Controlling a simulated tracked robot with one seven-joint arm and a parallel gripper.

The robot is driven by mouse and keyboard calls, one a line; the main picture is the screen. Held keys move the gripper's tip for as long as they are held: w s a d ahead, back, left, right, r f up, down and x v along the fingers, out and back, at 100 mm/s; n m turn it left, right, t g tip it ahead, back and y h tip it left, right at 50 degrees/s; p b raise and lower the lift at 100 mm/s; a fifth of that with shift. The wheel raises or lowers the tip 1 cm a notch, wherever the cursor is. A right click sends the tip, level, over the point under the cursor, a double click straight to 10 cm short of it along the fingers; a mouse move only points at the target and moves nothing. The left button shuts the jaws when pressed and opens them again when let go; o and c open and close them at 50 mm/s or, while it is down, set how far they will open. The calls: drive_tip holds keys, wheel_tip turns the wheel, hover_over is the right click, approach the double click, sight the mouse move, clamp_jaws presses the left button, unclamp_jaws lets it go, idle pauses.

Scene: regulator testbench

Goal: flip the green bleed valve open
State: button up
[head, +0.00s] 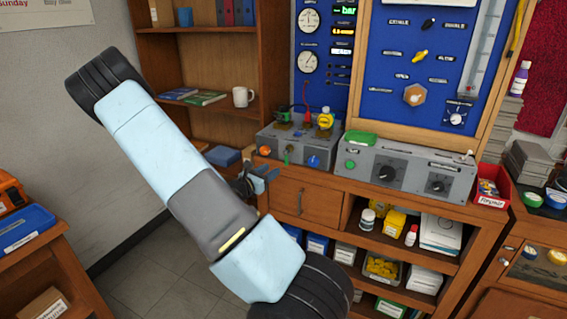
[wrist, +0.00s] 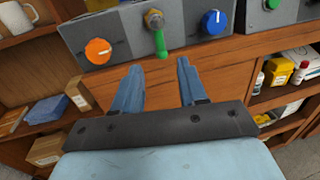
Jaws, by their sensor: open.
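The green bleed valve lever (wrist: 160,43) hangs straight down from a brass hex fitting (wrist: 154,18) on the front of a grey regulator box (wrist: 122,30). It shows small in the head view (head: 287,157), between an orange knob (head: 265,150) and a blue knob (head: 314,161). My gripper (wrist: 159,66) is open and empty, its two blue fingers pointing at the box. The lever appears just beyond the fingertips, in line with the gap and apart from them. In the head view my gripper (head: 258,181) is partly hidden behind my arm, left of and below the lever.
A second grey box (head: 410,169) with black dials stands to the right on the same wooden cabinet (head: 292,196). Gauges and hoses rise behind the regulator box. The cabinet's front edge lies just below the lever. Open shelves with small containers are below right.

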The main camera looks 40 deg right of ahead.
sight(286, 158)
drive_tip(key=w+d, duration=0.2)
drive_tip(key=d, duration=0.7)
